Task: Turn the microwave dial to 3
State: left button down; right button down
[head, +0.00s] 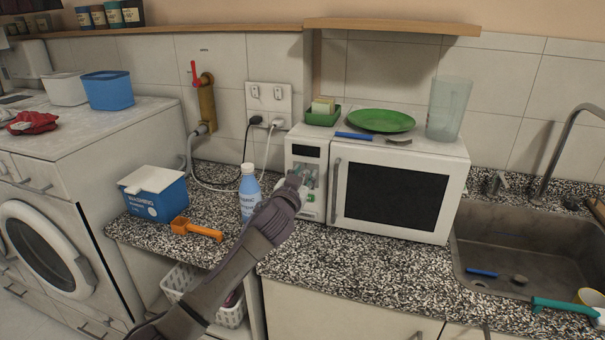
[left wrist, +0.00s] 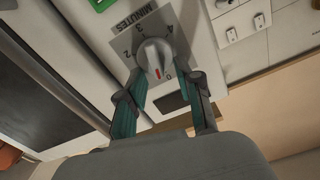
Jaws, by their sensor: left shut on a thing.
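The white microwave (head: 420,155) stands on the speckled counter with its door closed. My left gripper (head: 303,178) reaches its control panel and hides most of the dial in the head view. In the left wrist view, the pale round dial (left wrist: 152,54) sits on a grey plate printed with numbers and "MINUTES". Its red mark points near the 0. The teal fingers of my left gripper (left wrist: 162,84) are shut on the dial, one on each side. My right gripper is not in view.
An orange scoop (head: 196,230) and a blue washing box (head: 155,200) are further left. A green plate (head: 381,120) and a clear tumbler (head: 448,108) stand on the microwave. The sink (head: 520,255) is right.

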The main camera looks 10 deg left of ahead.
aim_at(306, 181)
pick_arm(q)
jog(key=m, duration=0.2)
jog(key=m+p, duration=0.1)
jog(key=m, duration=0.1)
jog(key=shift+d+f+m, duration=0.15)
jog(key=shift+d+m, duration=0.15)
jog(key=shift+d, duration=0.05)
jog(key=shift+a+f+m+p, duration=0.15)
jog(key=shift+f+m+p, duration=0.8)
jog(key=shift+m, duration=3.8)
jog(key=shift+a+f+m+p, duration=0.2)
jog(key=shift+m+p, duration=1.4)
jog(key=shift+m, duration=3.1)
jog(key=shift+a+f+m+p, duration=0.15)
jog(key=shift+f+m+p, duration=0.75)
jog(key=shift+m, duration=3.85)
jog(key=shift+r+p, duration=0.35)
jog(key=shift+p, duration=0.1)
jog(key=c, duration=0.8)
grip_release()
